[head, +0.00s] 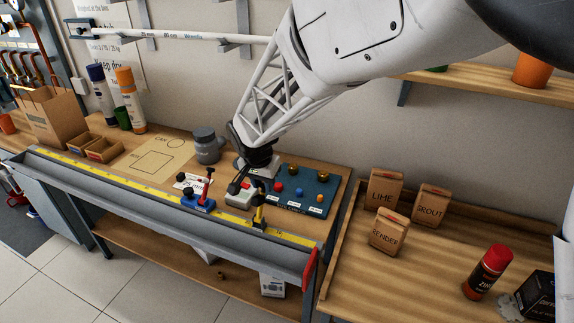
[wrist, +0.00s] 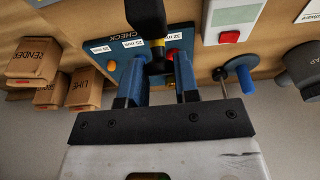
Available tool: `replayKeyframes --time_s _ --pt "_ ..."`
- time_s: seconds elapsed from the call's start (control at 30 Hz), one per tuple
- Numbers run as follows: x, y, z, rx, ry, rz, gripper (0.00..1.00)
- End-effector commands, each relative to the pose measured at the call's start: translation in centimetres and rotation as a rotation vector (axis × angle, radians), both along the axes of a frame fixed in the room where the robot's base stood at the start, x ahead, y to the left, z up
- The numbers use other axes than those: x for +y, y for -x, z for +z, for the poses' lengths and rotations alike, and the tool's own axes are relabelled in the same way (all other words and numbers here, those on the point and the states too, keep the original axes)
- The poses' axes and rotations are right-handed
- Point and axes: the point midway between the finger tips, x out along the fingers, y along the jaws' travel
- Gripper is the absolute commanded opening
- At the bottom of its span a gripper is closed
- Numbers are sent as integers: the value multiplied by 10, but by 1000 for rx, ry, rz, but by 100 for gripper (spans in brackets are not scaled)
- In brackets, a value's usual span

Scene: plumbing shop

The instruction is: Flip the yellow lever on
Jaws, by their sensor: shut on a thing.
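The yellow lever (head: 258,214) stands near the front edge of the workbench in the head view, a yellow upright with black parts. My gripper (head: 250,186) points down at it from above. In the wrist view, the two blue fingers of my gripper (wrist: 158,88) stand on either side of a narrow black part with a bit of yellow, which I take to be the lever. The gripper is shut on it. The fingers hide much of the lever, and its exact tilt is hard to tell.
A white box with a red button (head: 240,193) and a blue-based red clamp (head: 200,202) stand close by on the left. A dark blue check board (head: 305,192) with coloured balls lies behind. A yellow ruler strip (head: 150,192) runs along the bench front. Paper bags (head: 385,188) stand right.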

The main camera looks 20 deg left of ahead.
Motion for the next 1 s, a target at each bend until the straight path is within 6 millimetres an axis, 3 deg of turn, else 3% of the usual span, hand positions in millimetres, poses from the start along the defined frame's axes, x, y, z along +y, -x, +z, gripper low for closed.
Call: replayKeyframes --time_s 0.4,0.87,0.9,1.0 --pt "-1 19 5 -168 2 2 0" --pt "-1 22 7 -198 -2 1 0" --pt "-1 22 7 -198 -3 1 35" --pt "0 22 7 -198 -3 1 50"
